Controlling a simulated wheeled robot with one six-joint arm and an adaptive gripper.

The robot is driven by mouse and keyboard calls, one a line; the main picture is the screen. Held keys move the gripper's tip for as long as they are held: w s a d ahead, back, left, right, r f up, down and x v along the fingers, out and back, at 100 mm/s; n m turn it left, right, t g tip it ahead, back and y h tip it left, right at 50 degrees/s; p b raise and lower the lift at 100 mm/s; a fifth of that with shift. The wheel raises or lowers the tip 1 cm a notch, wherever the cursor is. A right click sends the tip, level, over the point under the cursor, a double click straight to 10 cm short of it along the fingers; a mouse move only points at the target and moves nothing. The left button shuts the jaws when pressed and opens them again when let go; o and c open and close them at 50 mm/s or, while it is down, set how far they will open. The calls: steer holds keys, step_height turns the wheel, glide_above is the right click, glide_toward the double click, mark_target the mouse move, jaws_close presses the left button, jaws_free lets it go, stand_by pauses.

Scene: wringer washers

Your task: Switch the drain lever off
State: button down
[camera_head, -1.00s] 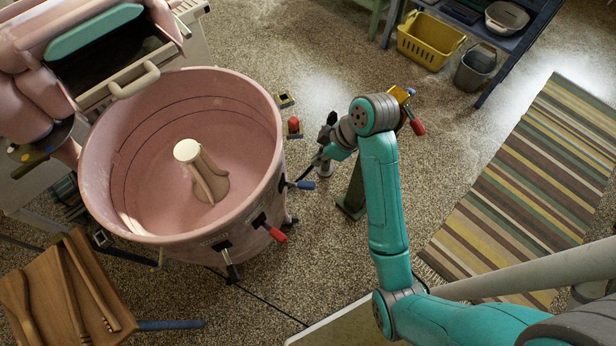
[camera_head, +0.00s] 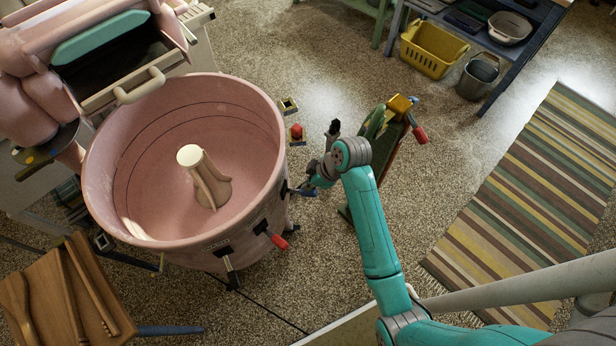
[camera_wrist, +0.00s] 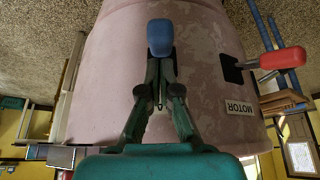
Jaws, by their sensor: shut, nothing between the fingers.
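The pink washer tub (camera_head: 185,243) has several levers on its outer wall. A blue-handled lever (camera_head: 304,192) is on its right side; in the wrist view its blue grip (camera_wrist: 160,38) shows just beyond my fingertips. A red-handled lever (camera_head: 277,240) sits nearer the front, beside a "MOTOR" label (camera_wrist: 240,106) in the wrist view. A black-handled lever (camera_head: 232,273) is at the front. My gripper (camera_wrist: 161,68) is shut and empty, right at the blue lever; I cannot tell whether they touch. It covers the wall beneath, and I can read no drain label.
A wringer (camera_head: 100,45) overhangs the tub at upper left. A wooden stool (camera_head: 65,300) with sticks stands at lower left.

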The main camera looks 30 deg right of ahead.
mark_target(314, 191)
steer(key=shift+s+d+f, duration=0.1)
steer(key=shift+f, duration=0.25)
steer(key=shift+s+d+f, duration=0.1)
steer(key=shift+s+d+f+t+y, duration=0.3)
steer(key=shift+f+t+y, duration=0.1)
steer(key=shift+f+y, duration=0.1)
steer(key=shift+s+d+f+t+y, duration=0.15)
steer(key=shift+d+f+t+y, duration=0.1)
steer(key=shift+f+t+y, duration=0.2)
steer(key=shift+s+d+f+t+y, duration=0.15)
steer(key=shift+d+f+t+y, duration=0.05)
steer(key=shift+f+t+y, duration=0.4)
steer(key=shift+s+d+f+t+y, duration=0.15)
steer(key=shift+f+t+y, duration=0.2)
steer(key=shift+f+y, duration=0.25)
step_height(314, 191, down, 2)
steer(key=shift+f, duration=0.1)
steer(key=shift+s+f, duration=0.2)
steer(key=shift+f, duration=0.05)
steer(key=shift+r, duration=0.15)
